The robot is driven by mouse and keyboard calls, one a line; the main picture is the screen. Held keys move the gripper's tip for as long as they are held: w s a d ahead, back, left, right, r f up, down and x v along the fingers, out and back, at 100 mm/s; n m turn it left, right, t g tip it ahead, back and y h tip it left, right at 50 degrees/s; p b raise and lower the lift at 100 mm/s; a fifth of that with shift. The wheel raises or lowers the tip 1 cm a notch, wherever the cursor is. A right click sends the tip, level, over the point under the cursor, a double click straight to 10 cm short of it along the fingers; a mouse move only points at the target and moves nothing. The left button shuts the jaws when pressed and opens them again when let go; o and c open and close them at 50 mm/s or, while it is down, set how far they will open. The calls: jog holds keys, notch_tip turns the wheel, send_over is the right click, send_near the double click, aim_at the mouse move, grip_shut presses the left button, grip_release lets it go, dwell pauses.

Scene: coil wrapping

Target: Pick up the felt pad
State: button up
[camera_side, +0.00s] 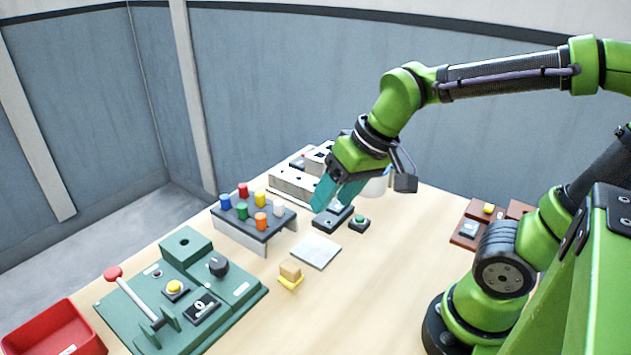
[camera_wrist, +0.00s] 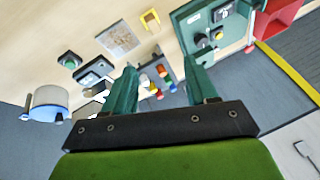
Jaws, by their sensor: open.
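A flat, light grey, speckled square (camera_side: 316,250) lies on the table in the side view, and it looks like the felt pad, though I cannot be sure. It also shows in the wrist view (camera_wrist: 119,39) near the top. In the wrist view, the fingers (camera_wrist: 157,66) point toward the peg rack.
A rack of coloured pegs (camera_side: 253,215) stands left of the square. A green fixture board (camera_side: 180,290) with a lever and a red bin (camera_side: 50,335) are front left. A green button box (camera_side: 359,222) is near my gripper.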

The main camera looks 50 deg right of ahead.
jog(key=w+a+f+n+g+h, duration=0.25)
jog(key=w+f+g, duration=0.25)
jog(key=w, duration=0.4)
send_over(290, 266)
jog(key=shift+n+y, duration=0.25)
jog(key=f, duration=1)
jog(key=shift+s+f, duration=0.25)
jog(key=shift+w+f, duration=0.15)
jog(key=shift+f, duration=1.2)
jog(key=shift+w+f, duration=0.1)
jog(key=shift+f, duration=1.25)
jog(key=shift+c, duration=0.3)
jog(key=c, duration=0.9)
jog(key=shift+o, duration=0.2)
notch_tip(290, 266, up, 10)
jog(key=shift+r, duration=0.1)
